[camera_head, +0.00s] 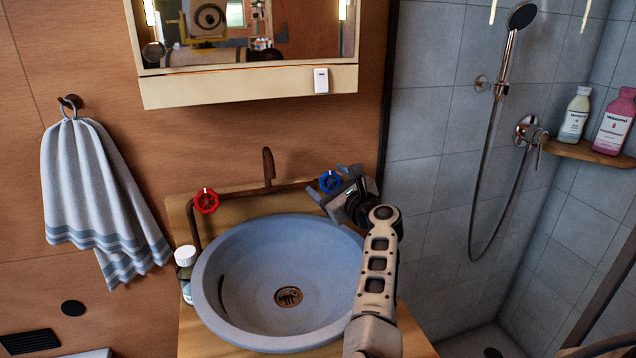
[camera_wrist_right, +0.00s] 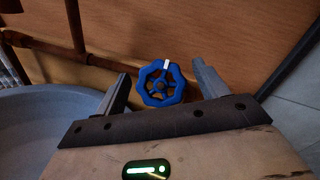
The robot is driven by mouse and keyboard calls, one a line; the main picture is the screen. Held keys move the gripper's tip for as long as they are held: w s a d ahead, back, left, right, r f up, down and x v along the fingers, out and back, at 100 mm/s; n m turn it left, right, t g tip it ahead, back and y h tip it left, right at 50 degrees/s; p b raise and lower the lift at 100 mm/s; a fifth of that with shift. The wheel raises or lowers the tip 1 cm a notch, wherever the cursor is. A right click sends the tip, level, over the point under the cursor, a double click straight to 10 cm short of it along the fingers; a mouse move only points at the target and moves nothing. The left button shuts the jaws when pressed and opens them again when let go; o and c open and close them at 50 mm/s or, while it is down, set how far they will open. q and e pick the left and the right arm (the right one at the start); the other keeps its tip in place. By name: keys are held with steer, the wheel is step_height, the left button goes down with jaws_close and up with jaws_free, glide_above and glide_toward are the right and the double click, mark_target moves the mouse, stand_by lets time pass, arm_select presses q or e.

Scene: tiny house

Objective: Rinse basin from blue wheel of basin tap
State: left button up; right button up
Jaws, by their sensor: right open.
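The round blue-grey basin (camera_head: 250,268) sits on a wooden counter, with a drain in its bottom and no water visible in it. The basin tap (camera_head: 268,165) is a rusty brown pipe with a spout behind the basin. Its blue wheel (camera_head: 330,181) is at the right end of the pipe, its red wheel (camera_head: 206,200) at the left. My right gripper (camera_head: 328,190) is open at the blue wheel. In the right wrist view the blue wheel (camera_wrist_right: 161,83) shows between and beyond the two open fingers, with gaps on both sides. My left gripper is not in view.
A small bottle (camera_head: 186,270) stands left of the basin. A mirror cabinet (camera_head: 250,86) hangs above the tap. A striped towel (camera_head: 95,195) hangs at left. The tiled shower with hose (camera_head: 472,210) lies to the right.

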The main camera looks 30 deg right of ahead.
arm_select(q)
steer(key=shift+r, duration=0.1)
arm_select(e)
steer(key=c, duration=1)
